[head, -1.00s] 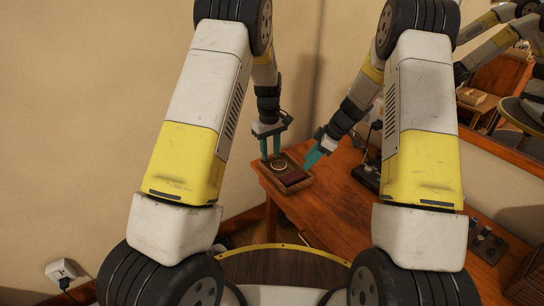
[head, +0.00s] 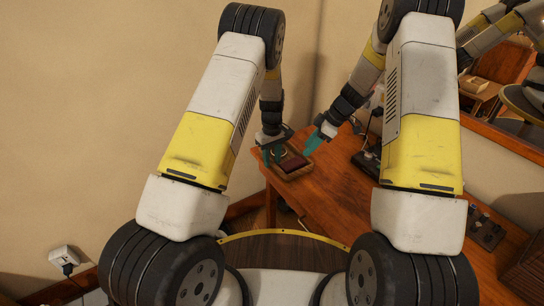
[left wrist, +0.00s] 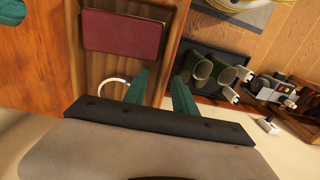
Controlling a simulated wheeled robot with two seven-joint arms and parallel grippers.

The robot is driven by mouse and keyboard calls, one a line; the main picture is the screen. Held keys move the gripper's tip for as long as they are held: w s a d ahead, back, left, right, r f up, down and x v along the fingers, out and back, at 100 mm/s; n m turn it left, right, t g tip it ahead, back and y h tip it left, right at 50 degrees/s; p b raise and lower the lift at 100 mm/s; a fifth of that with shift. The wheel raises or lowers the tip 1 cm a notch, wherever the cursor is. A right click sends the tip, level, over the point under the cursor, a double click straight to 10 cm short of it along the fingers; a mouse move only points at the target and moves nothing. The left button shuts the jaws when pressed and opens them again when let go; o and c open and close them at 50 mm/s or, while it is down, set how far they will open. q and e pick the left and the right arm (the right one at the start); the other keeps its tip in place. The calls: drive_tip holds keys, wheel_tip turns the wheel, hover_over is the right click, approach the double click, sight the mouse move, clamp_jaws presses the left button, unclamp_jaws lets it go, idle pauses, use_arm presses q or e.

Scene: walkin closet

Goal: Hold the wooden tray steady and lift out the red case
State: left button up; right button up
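The wooden tray (head: 304,172) sits on the table's left end. The dark red case (head: 293,162) lies flat in it; in the left wrist view the case (left wrist: 122,33) is at the top, beside a pale ring (left wrist: 115,84). My left gripper (head: 273,157) points down at the tray's left side. In the left wrist view its teal fingers (left wrist: 160,92) are apart, one inside the tray and one outside, with the tray wall between them; contact is unclear. My right gripper (head: 311,144) is by the tray's right side, above the table. Its finger gap is too small to tell.
The wooden table (head: 335,200) extends right, with a dark object (head: 368,162) behind my right arm. A mirror on the right wall shows reflections. Below the table edge, the left wrist view shows green boots (left wrist: 202,70) on a dark mat. The table in front of the tray is clear.

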use_arm(q)
clamp_jaws()
idle(1.5)
